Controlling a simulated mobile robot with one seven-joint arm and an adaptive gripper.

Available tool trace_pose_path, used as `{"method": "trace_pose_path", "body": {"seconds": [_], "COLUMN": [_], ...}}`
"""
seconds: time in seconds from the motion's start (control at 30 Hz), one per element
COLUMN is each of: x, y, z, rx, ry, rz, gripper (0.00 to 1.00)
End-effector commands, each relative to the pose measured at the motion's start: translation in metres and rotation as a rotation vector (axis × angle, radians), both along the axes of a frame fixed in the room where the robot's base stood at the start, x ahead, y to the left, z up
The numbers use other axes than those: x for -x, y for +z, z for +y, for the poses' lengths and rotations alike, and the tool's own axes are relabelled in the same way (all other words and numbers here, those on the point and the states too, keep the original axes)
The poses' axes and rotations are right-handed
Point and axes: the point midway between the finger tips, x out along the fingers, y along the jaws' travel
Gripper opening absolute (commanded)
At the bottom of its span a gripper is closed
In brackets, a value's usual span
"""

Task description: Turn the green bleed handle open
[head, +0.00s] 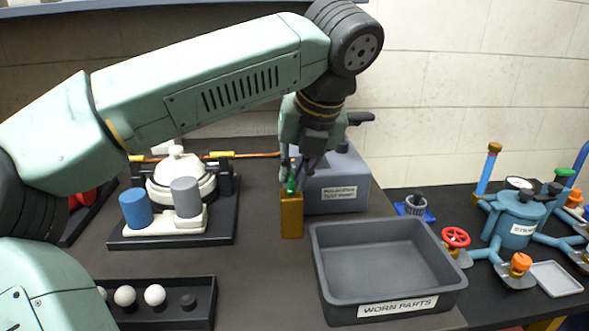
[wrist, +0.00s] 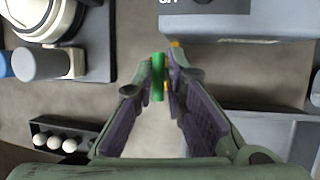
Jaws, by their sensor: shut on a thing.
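The green bleed handle (head: 292,184) stands on top of a brass-coloured block (head: 291,216) on the dark bench, in the middle of the head view. My gripper (head: 297,178) points down over it, and its fingers hide part of the handle. In the wrist view the green handle (wrist: 157,77) is a narrow upright bar between the fingertips of my gripper (wrist: 160,82). The fingers are shut on it. The brass block is mostly hidden in that view, with only small yellow bits showing beside the right finger.
A grey box (head: 335,185) stands close behind and right of the block. An empty grey "WORN PARTS" tray (head: 335,285) is at front right. A white and grey motor unit (head: 180,188) is at left, with a rack of white balls (head: 180,318) in front. Blue piping (head: 518,218) stands far right.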

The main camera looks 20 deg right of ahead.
Motion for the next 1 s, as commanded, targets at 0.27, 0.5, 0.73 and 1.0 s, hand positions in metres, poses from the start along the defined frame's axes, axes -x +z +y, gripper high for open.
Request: {"method": "trace_pose_path", "body": {"seconds": [0.27, 0.5, 0.73, 1.0], "x": [-0.001, -0.001, 0.002, 0.050], "y": [0.000, 0.000, 0.006, 0.011], "z": [0.002, 0.001, 0.001, -0.008], "rx": [-0.004, -0.002, -0.001, -0.004], "ry": [0.006, 0.002, 0.002, -0.004], "rz": [-0.002, 0.000, -0.001, -0.001], "gripper": [0.25, 0.30, 0.30, 0.30]}}
